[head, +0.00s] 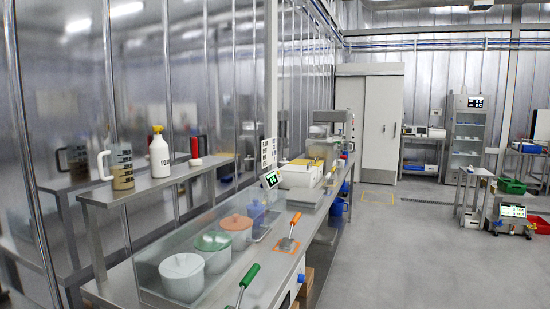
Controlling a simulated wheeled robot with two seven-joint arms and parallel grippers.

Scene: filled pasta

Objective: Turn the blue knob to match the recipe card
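No gripper of mine shows in the head view. I cannot make out the blue knob for certain; a small dark round part (285,300) sits on the front face of the near bench at the bottom edge, too small to tell its colour or setting. A white card with black marks (266,153) stands upright behind the bench. A small tilted display with green-white characters (272,179) is just below it. I cannot tell which of these is the recipe card, and their text is not readable.
A raised shelf (150,184) holds a jug (121,166) and a white bottle (159,153). Open floor (420,250) lies right.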

